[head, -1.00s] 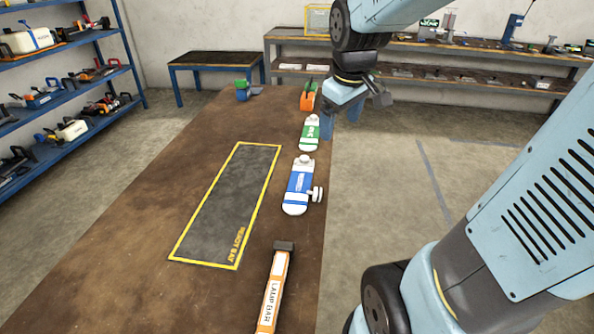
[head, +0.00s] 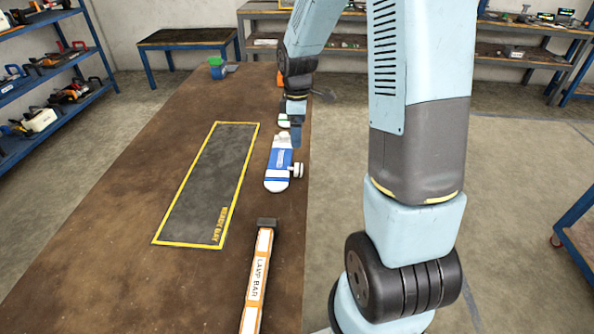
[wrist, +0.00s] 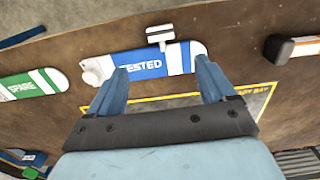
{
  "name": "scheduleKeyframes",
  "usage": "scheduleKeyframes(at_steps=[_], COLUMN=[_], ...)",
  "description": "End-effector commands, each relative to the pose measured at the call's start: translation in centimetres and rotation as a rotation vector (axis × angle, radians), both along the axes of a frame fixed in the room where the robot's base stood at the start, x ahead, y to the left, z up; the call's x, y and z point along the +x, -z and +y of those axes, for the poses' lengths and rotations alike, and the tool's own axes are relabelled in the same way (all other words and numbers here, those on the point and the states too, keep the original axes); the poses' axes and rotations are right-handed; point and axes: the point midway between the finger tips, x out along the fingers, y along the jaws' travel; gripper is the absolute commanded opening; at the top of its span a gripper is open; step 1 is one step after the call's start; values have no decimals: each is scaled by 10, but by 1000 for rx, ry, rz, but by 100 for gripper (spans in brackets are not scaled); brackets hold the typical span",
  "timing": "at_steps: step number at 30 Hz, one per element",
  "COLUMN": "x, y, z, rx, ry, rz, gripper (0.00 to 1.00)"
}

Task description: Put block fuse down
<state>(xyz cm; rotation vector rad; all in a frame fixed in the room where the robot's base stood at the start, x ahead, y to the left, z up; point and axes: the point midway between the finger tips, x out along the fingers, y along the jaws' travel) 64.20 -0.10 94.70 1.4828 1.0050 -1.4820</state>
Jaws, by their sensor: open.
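A blue-and-white piece labelled TESTED (head: 277,172), with a white knob at its far end and a white side fitting, lies on the brown table (head: 110,205). It also shows in the wrist view (wrist: 150,62). A green-and-white piece labelled SPARE (wrist: 33,85) lies beside it; in the head view my arm mostly hides it. No label reads block fuse. My gripper (head: 296,138) is open and empty, pointing down near the far end of the blue piece. In the wrist view its two fingers (wrist: 162,68) straddle the blue piece's image; contact cannot be told.
A yellow-bordered ready bay (head: 205,185) lies empty left of the pieces. An orange-and-white lamp bar (head: 257,278) lies at the near end. A small green-and-blue object (head: 217,70) stands at the table's far end. Shelving (head: 45,75) stands at the left.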

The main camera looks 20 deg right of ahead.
Motion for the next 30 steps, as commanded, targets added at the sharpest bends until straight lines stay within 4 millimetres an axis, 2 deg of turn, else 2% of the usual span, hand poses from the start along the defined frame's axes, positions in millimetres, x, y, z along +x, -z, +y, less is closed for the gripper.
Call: scheduleKeyframes(at_steps=[12,23,30], x=[-1,-1,-3], y=[66,89,120], z=[0,-1,-5], rx=[1,1,1], ry=[0,1,1], rz=[5,4,4], gripper=[83,83,83])
